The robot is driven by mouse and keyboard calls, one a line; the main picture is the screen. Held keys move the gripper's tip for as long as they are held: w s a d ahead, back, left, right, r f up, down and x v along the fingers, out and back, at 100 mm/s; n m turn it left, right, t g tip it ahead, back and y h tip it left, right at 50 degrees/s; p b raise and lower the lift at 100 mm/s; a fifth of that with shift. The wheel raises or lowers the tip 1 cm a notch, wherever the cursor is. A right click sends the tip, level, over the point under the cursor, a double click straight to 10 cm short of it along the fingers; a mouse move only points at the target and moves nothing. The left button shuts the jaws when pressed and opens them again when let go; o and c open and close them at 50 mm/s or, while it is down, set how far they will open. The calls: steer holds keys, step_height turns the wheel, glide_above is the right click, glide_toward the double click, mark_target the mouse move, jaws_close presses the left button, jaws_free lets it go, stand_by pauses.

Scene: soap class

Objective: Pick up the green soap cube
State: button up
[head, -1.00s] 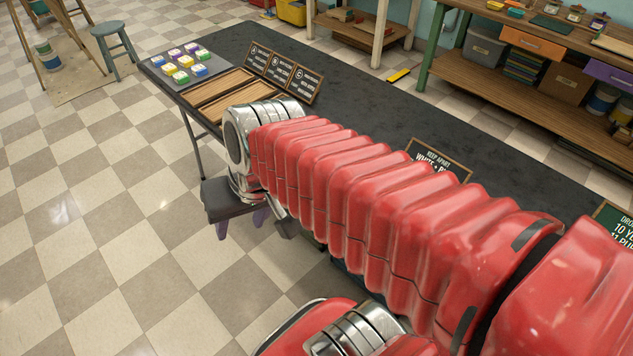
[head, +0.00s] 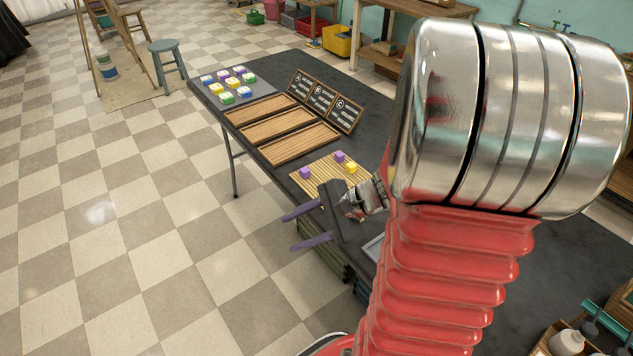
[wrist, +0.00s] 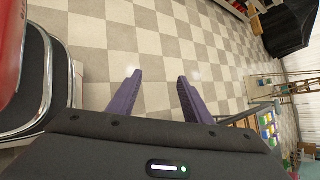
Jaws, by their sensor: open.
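Green cubes with pale tops, one of them at the front (head: 227,98), sit among several coloured cubes on a grey tray (head: 255,91) at the table's far left end. A slatted mat (head: 322,178) holds two purple cubes and one yellow cube (head: 351,167); no green one shows there. My gripper (head: 288,232) is open and empty, pointing left past the table's front edge, over the floor. It is well apart from the tray. In the wrist view my gripper (wrist: 160,76) has nothing between its fingers, and coloured cubes (wrist: 267,130) show at the right.
Wooden trays (head: 300,146) lie empty between the grey tray and the mat, with small lettered signs (head: 322,97) behind them. My arm hides much of the table's right part. A blue-grey stool (head: 167,50) stands off the far left end. The floor in front is clear.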

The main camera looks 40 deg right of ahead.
steer(key=s+d+f+m+t+h, duration=0.1)
steer(key=d+f+m+t+h, duration=0.1)
steer(key=d+f+m, duration=0.2)
steer(key=s+d+f+m+t+h, duration=0.2)
steer(key=d+m, duration=0.5)
steer(key=d, duration=0.4)
steer(key=s+d+f+m+t+h, duration=0.1)
steer(key=d+f+m+t+h, duration=0.2)
steer(key=d+f+m, duration=0.3)
steer(key=shift+s+d, duration=0.15)
steer(key=shift+d, duration=0.4)
steer(key=shift+s+d, duration=0.15)
steer(key=shift+d, duration=0.4)
steer(key=shift+w, duration=0.1)
steer(key=x, duration=0.8)
steer(key=shift+w+f, duration=0.1)
steer(key=shift+w, duration=0.1)
steer(key=shift+d+x, duration=0.2)
steer(key=shift+x, duration=2.4)
